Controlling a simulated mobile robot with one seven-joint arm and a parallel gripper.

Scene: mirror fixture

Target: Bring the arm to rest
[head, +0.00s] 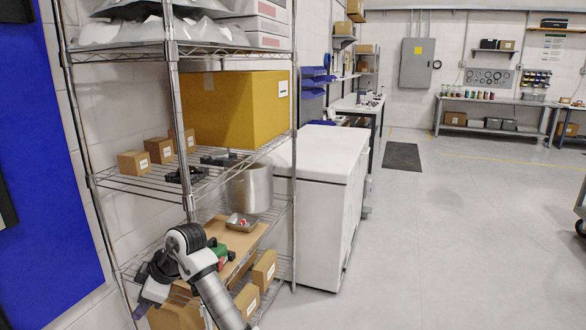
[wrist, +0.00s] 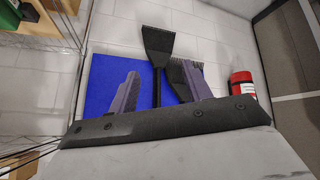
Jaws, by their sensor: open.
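My arm (head: 212,285) reaches up from the bottom of the head view, bent in front of the wire shelf's lower levels. My gripper (head: 143,303) is at the arm's far end, left of the bend, and its fingers are small and hard to make out there. In the wrist view my gripper (wrist: 160,85) shows two purple-grey fingers standing wide apart. It is open, and nothing appears held. A black flat-bladed tool (wrist: 158,45) shows between the fingers, apparently behind them against a blue panel (wrist: 100,75).
A red cylinder (wrist: 243,87) shows in the wrist view.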

